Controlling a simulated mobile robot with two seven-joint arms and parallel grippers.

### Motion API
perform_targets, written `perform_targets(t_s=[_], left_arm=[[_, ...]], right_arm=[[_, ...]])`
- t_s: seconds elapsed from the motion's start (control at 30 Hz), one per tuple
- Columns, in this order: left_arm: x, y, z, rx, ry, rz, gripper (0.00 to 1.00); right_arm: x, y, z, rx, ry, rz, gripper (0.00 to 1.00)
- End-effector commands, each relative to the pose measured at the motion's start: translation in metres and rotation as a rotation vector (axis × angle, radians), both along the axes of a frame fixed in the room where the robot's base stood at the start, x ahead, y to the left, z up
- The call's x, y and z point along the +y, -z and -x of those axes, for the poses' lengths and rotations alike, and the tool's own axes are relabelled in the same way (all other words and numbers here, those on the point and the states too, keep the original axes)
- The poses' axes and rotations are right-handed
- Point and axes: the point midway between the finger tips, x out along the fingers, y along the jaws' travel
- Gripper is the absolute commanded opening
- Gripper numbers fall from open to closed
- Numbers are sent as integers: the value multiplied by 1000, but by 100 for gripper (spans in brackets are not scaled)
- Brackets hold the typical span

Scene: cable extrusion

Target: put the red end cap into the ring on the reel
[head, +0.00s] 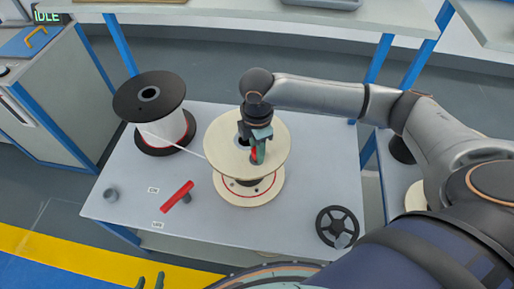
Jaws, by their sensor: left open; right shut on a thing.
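The pale wooden reel (220,150) stands upright near the middle of the table. My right gripper (257,158) is over its top flange, just right of the dark centre hole (243,141). The gripper is shut on a small red piece (253,154), which looks like the red end cap and is mostly hidden by the fingers. The ring is hidden or too small to make out there. I cannot tell whether the cap is in it. My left gripper (149,282) is open at the bottom edge, with only its green fingertips showing, well away from the reel.
A black-flanged reel (168,95) stands at the left, with a white cable (178,146) running to the wooden reel. A black spoked reel (338,226) is at front right.

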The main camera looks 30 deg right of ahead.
Motion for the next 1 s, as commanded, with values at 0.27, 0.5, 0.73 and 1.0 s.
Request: perform_targets(t_s=[0.27,0.5,0.73,1.0], left_arm=[[0,-1,-1,-1,0,0,50],[0,-1,-1,-2,0,0,50],[0,-1,-1,-2,0,0,50],[0,-3,-1,-2,0,0,50]], right_arm=[[0,2,0,0,0,-1,38],[0,2,0,0,0,0,62],[0,2,0,-1,0,0,62],[0,-35,-1,-5,0,-1,62]])
